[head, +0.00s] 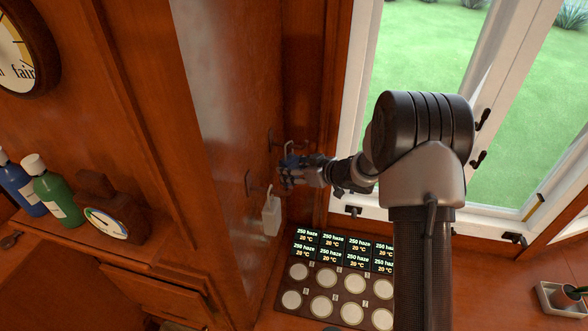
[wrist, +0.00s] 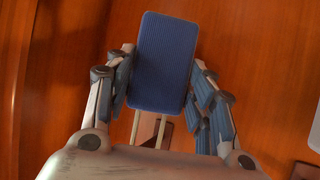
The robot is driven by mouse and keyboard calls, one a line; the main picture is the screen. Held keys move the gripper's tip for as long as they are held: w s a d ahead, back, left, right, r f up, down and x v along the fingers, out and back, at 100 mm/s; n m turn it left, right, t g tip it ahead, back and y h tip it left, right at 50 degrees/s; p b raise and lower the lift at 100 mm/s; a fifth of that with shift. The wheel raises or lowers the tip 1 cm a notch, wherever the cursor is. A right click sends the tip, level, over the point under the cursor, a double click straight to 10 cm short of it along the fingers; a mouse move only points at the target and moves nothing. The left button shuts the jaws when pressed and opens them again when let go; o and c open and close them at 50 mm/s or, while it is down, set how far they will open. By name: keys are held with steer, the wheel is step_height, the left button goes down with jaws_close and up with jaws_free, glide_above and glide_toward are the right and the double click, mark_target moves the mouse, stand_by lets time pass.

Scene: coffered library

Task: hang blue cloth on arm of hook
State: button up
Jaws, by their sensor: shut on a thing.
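My gripper (head: 287,174) is beside the wooden side panel, close to its hooks. It is shut on the blue cloth (wrist: 165,52), a small ribbed rectangle held between the fingers in the wrist view. Two pale strips, perhaps a loop, run from its lower edge toward my palm. In the head view only a bit of blue cloth (head: 291,159) shows above the fingers. A metal hook (head: 272,138) on the panel is just above and left of the cloth. I cannot tell whether they touch. A second hook (head: 249,182) is lower left.
A white item (head: 271,215) hangs by the lower hook, close to my gripper. Below is a panel of round pale discs (head: 323,305) with lit displays. A window (head: 360,100) is at right. Bottles (head: 55,190) and a dial (head: 112,222) stand on the left ledge.

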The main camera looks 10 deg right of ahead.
steer(key=o, duration=1.2)
steer(key=shift+c, duration=0.2)
steer(key=v, duration=1.2)
